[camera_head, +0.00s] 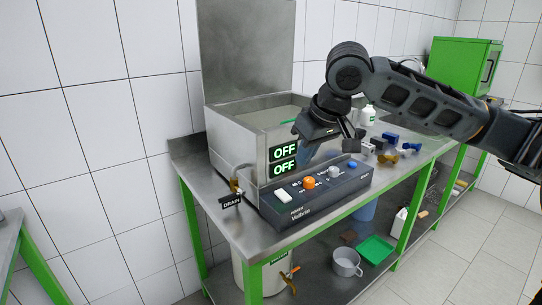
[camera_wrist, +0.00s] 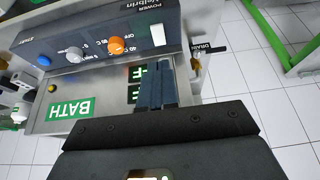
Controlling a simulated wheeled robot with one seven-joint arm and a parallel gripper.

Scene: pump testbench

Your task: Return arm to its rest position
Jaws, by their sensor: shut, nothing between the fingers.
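My arm (camera_head: 430,100) reaches in from the right and bends down at the wrist, in front of the steel bath (camera_head: 238,145). My gripper (camera_head: 306,158) hangs above the dark control panel (camera_head: 318,196), near the green-lit OFF displays (camera_head: 283,160). In the wrist view, the two blue-grey fingers of my gripper (camera_wrist: 156,82) lie side by side, shut and empty. They partly cover the displays there. The panel also shows in the wrist view (camera_wrist: 95,40), with an orange knob (camera_wrist: 116,45), a grey knob (camera_wrist: 74,54), a blue button (camera_wrist: 43,60) and a white power switch (camera_wrist: 157,35).
The steel bench (camera_head: 245,222) has green legs. A DRAIN tag (camera_head: 231,201) sticks out left of the panel. Valves and fittings (camera_head: 385,150) and a white bottle (camera_head: 367,116) stand behind my gripper. A green cabinet (camera_head: 463,63) stands at the back right. Tiled floor (camera_head: 440,265) is clear at the right.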

